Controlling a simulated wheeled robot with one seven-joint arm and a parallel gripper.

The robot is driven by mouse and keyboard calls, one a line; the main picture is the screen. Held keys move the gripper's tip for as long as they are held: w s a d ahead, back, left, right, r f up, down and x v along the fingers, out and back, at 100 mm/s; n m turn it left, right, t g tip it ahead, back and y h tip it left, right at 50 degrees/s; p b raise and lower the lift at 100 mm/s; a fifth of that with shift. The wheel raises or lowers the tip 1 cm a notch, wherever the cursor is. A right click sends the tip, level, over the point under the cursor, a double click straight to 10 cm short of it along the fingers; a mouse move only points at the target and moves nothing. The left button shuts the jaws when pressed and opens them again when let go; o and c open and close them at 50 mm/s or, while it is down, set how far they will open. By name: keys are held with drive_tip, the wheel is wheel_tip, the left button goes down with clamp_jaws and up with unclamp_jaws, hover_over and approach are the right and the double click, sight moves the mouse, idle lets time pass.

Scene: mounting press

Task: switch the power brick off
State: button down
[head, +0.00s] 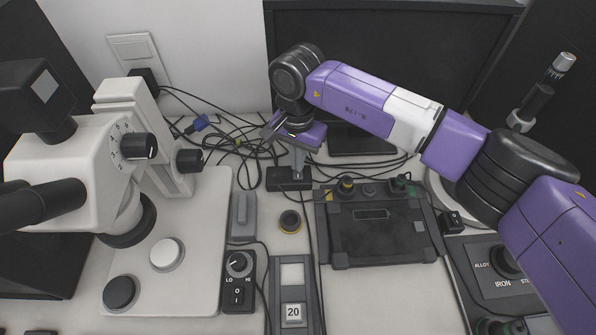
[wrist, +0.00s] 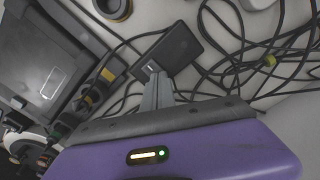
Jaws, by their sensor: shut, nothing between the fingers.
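The power brick (head: 289,184) is a small black box lying on the bench behind the yellow-ringed pot, among loose cables. In the wrist view the power brick (wrist: 182,46) lies just beyond my fingertips, with a small pale switch (wrist: 152,67) at its near end. My gripper (head: 298,174) points down over the brick, shut and empty. In the wrist view the tips of my gripper (wrist: 156,77) are right beside the switch. I cannot tell whether they touch it, nor which way it is set.
Tangled black cables (head: 240,145) lie behind and left of the brick. A dark station (head: 385,235) with knobs stands to the right. A microscope (head: 80,170) stands on the left. A round yellow-ringed pot (head: 290,222) and a LO/HI control box (head: 239,280) are in front.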

drive_tip(key=shift+r+p, duration=1.95)
drive_tip(key=shift+r, duration=1.5)
